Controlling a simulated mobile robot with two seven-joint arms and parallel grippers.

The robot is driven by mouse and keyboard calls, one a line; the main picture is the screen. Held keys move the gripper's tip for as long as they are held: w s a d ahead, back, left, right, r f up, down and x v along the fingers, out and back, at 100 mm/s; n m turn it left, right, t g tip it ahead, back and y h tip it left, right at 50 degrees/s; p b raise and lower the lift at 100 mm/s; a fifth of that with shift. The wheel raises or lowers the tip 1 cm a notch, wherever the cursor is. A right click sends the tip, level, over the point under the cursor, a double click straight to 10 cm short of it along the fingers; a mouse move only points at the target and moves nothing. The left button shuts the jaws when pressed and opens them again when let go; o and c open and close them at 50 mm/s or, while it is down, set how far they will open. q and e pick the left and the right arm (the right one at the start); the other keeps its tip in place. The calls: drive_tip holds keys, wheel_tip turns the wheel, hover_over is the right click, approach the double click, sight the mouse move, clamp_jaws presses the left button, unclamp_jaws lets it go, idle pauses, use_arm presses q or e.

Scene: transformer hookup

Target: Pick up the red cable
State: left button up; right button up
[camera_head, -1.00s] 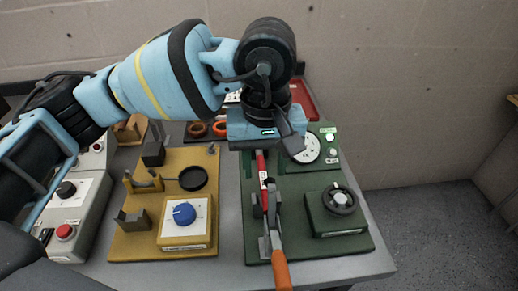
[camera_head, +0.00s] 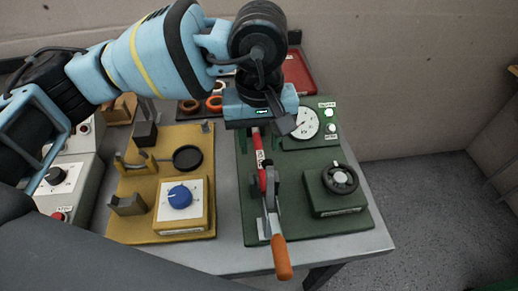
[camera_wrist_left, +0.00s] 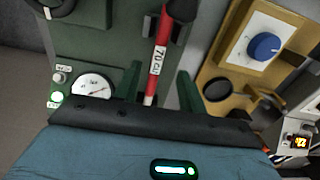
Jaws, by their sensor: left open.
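The red cable (camera_head: 258,156), with a white band and printed label, lies lengthwise over the green board. Its near part runs into a toggle clamp (camera_head: 272,205) with an orange handle. My left gripper (camera_head: 258,140) is above the cable's far part, with its body hiding that end from the head view. In the left wrist view, the red cable (camera_wrist_left: 160,50) runs between the two open fingers of the left gripper (camera_wrist_left: 160,76), apparently with a gap on either side. The depth between fingers and cable is hard to tell. My right gripper is out of view.
The green board (camera_head: 294,180) also carries a gauge (camera_head: 305,122) and a black knob box (camera_head: 338,182). A yellow board (camera_head: 135,222) with a blue dial (camera_head: 180,196) stands to the left. A red tray (camera_head: 299,77) is behind. Bare table shows between the boards.

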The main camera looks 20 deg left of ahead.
sight(261, 160)
use_arm(q)
wheel_tip(261, 160, down, 5)
drive_tip(key=shift+w+d+r+p, duration=0.1)
drive_tip(key=shift+w+p, duration=0.05)
drive_tip(key=shift+p, duration=0.15)
drive_tip(key=shift+c, duration=0.4)
clamp_jaws()
